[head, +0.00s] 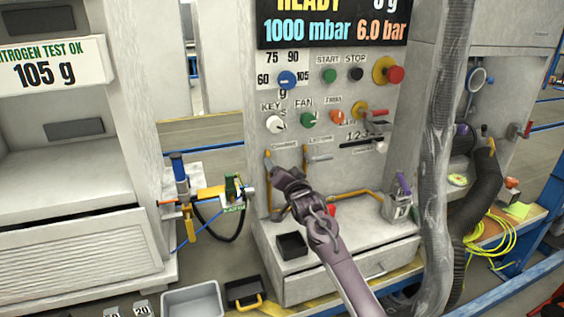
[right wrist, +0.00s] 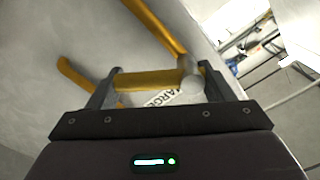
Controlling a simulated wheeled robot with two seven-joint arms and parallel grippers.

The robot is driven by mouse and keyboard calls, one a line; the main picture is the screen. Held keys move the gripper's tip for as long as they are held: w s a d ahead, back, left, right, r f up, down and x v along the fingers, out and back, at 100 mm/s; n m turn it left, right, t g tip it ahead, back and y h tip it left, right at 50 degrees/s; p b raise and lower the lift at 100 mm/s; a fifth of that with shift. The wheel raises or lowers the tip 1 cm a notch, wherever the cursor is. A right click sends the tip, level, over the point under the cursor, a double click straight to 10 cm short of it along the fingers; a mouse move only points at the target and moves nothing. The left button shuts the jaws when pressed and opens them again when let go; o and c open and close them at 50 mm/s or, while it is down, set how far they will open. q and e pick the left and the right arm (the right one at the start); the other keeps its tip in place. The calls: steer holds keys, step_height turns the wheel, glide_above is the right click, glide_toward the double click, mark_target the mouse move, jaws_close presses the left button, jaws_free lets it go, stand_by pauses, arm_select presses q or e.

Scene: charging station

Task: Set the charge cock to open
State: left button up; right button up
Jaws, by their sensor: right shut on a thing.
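The charge cock is on the front panel of the charging station, under the CHARGE label (head: 284,144) in the head view. My right gripper (head: 282,178) is at it and covers most of it there. In the right wrist view the charge cock (right wrist: 150,79) shows as a yellow bar with a grey round hub at one end. My right gripper (right wrist: 160,88) has a finger on either side and is shut on it. Part of its label shows behind. The exact setting of the cock is hard to tell. My left gripper is not in view.
Knobs and a display (head: 335,25) are above. Yellow pipes (head: 350,194) run along the panel. A small black tray (head: 291,245) sits below, and a thick grey hose (head: 436,160) hangs at right.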

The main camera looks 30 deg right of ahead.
steer(key=shift+a+m, duration=0.1)
steer(key=shift+m, duration=0.5)
steer(key=m+p, duration=0.1)
steer(key=m, duration=0.2)
steer(key=a+f+m+p, duration=0.1)
steer(key=shift+w+p, duration=0.1)
steer(key=shift+p, duration=0.25)
arm_select(q)
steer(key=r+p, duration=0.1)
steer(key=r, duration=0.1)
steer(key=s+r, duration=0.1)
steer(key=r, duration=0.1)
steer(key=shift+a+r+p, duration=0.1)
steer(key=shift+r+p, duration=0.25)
steer(key=shift+p, duration=0.05)
arm_select(e)
steer(key=m, duration=0.5)
steer(key=shift+w+a+f, duration=0.1)
steer(key=shift+a+f, duration=0.15)
steer(key=shift+a, duration=0.15)
steer(key=shift+m, duration=0.3)
steer(key=o, duration=1.4)
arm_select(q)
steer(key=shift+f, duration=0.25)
arm_select(e)
steer(key=v, duration=0.7)
steer(key=shift+s+a, duration=0.15)
steer(key=shift+s, duration=0.25)
